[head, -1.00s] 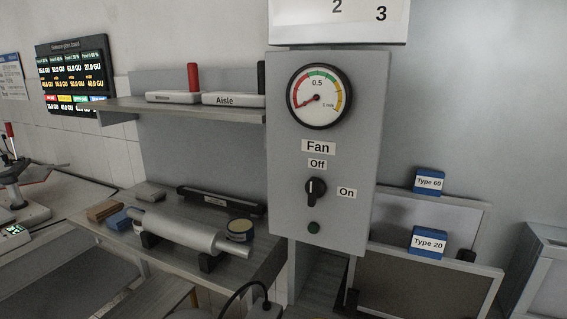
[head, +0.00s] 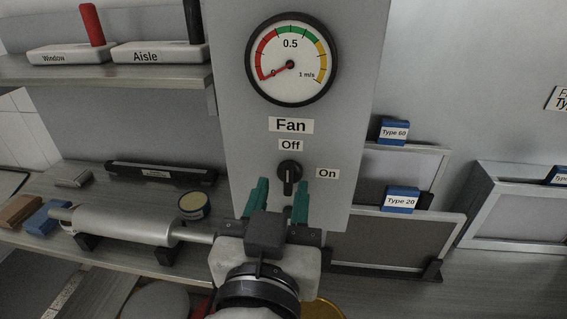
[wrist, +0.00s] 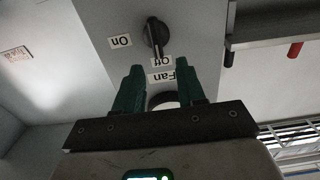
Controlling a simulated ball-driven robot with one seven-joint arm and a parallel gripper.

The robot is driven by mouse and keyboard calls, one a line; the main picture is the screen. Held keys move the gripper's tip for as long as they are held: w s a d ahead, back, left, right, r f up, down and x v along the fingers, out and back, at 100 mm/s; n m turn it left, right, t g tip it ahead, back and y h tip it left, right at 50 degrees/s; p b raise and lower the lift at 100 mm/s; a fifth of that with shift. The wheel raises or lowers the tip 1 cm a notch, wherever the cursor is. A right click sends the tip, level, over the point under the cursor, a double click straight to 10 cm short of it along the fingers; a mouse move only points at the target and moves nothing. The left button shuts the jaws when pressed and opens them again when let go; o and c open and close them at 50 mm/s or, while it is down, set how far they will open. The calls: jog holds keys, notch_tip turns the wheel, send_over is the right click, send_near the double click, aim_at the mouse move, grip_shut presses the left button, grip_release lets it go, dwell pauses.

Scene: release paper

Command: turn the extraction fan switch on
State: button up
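The fan switch is a black rotary knob (head: 289,177) on a grey panel (head: 235,120). Its pointer stands vertical, in line with the "Off" label (head: 290,145); the "On" label (head: 327,173) is to its right. The gauge (head: 291,60) above has its needle low in the red. My gripper (head: 279,190) is open, its two green fingers apart and empty, in front of the panel just below the knob. In the upside-down wrist view, the knob (wrist: 155,35) lies beyond the fingertips of my gripper (wrist: 160,75), with no contact visible. The lamp below the knob is hidden.
A shelf (head: 105,75) with the Window and Aisle blocks is at left. Below it, a metal roller (head: 125,225) and a round tin (head: 194,206) sit on a bench. Framed screens with blue Type 60 (head: 394,130) and Type 20 (head: 401,199) blocks stand right of the panel.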

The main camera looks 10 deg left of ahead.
aim_at(287, 171)
jog(key=w+p, duration=0.1)
jog(key=w, duration=0.4)
jog(key=shift+d, duration=0.15)
jog(key=shift+c, duration=0.4)
jog(key=c, duration=0.6)
